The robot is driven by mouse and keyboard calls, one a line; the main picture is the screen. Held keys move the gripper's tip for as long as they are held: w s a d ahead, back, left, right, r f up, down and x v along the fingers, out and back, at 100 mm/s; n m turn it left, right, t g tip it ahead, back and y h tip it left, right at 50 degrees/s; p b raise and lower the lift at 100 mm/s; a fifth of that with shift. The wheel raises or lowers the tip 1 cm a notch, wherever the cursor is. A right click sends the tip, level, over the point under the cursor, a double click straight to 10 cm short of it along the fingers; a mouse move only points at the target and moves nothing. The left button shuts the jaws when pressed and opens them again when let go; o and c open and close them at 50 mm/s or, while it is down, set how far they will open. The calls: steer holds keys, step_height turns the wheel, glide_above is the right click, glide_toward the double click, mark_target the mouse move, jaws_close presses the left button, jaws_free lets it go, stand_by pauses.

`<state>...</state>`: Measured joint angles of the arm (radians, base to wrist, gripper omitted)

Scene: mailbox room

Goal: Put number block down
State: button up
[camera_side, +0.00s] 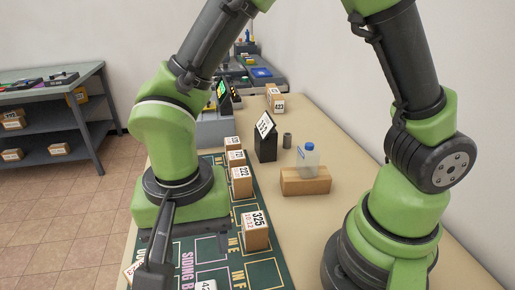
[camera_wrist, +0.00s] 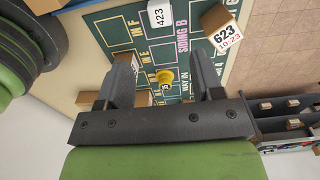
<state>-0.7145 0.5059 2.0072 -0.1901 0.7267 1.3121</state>
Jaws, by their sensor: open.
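My gripper (camera_wrist: 164,70) is open over the green printed mat (camera_wrist: 112,38), with no block clasped between its fingers. A block with a white face (camera_wrist: 142,98) is partly hidden behind the left finger. Block 423 (camera_wrist: 160,15) and block 623 (camera_wrist: 222,30) sit beyond the fingertips. In the side view, block 325 (camera_side: 255,230) and block 222 (camera_side: 241,182) stand in a row on the mat. The fingertips are cut off at the bottom there.
A wooden block (camera_side: 306,182) with a clear blue-capped bottle (camera_side: 308,158) stands right of the mat. A grey shelf table (camera_side: 95,85) stands at the left.

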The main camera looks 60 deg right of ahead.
steer(key=s+d+r+n+t+y, duration=0.1)
steer(key=s+d+r+n+t, duration=0.1)
steer(key=d+r, duration=0.6)
steer(key=s+d+r+n+t+y, duration=0.1)
steer(key=s+d+r+n+t, duration=0.2)
steer(key=s+d+r+t, duration=0.2)
steer(key=d+r, duration=0.3)
steer(key=shift+s+r, duration=0.15)
